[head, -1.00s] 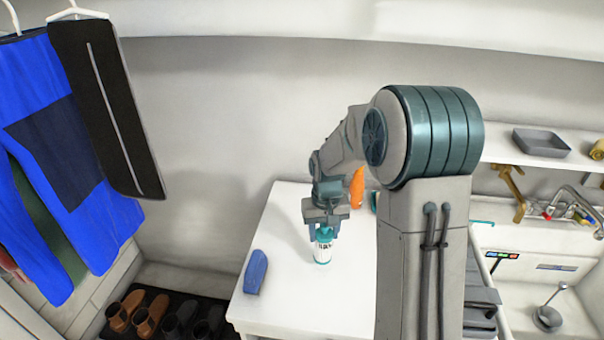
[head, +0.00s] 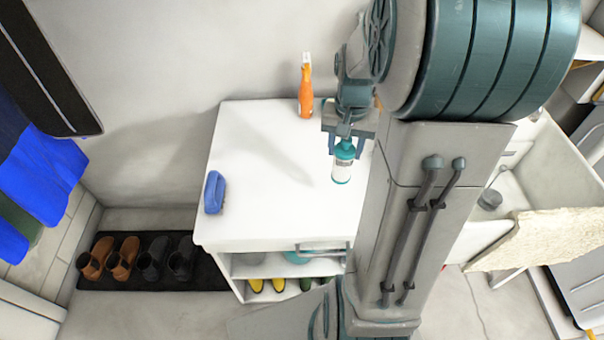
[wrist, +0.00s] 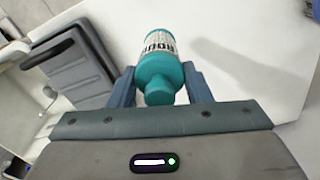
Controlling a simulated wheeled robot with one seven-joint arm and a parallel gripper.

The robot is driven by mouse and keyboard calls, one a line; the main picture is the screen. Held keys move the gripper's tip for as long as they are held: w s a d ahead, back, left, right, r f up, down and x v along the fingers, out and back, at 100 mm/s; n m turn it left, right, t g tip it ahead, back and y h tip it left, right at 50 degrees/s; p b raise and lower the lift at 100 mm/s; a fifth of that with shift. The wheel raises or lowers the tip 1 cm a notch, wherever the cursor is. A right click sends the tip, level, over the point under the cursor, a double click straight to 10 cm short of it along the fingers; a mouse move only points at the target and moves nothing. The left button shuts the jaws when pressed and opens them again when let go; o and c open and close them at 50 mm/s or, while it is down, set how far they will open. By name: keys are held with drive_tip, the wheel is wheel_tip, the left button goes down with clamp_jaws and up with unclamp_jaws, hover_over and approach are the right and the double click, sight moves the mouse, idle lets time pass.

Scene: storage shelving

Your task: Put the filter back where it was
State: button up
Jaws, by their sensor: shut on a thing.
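The filter (head: 342,168) is a small white cylinder with a teal cap and dark lettering on its label. It is upright or nearly so over the right part of the white tabletop (head: 265,170). My gripper (head: 345,146) is shut on its capped end, pointing down. The wrist view shows the filter (wrist: 158,62) between the two fingers, cap towards the camera. I cannot tell whether its base touches the tabletop.
A blue object (head: 214,192) lies near the table's left edge. An orange spray bottle (head: 305,90) stands at the back. A sink (head: 500,195) is to the right. Shoes (head: 150,258) sit on a dark mat at left. The table's middle is clear.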

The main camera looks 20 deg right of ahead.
drive_tip(key=w+a+f, duration=0.6)
drive_tip(key=a+f, duration=0.1)
drive_tip(key=f, duration=0.3)
drive_tip(key=shift+a+p, duration=0.4)
drive_tip(key=shift+f, duration=0.15)
drive_tip(key=o, duration=1.3)
drive_tip(key=shift+o, duration=0.2)
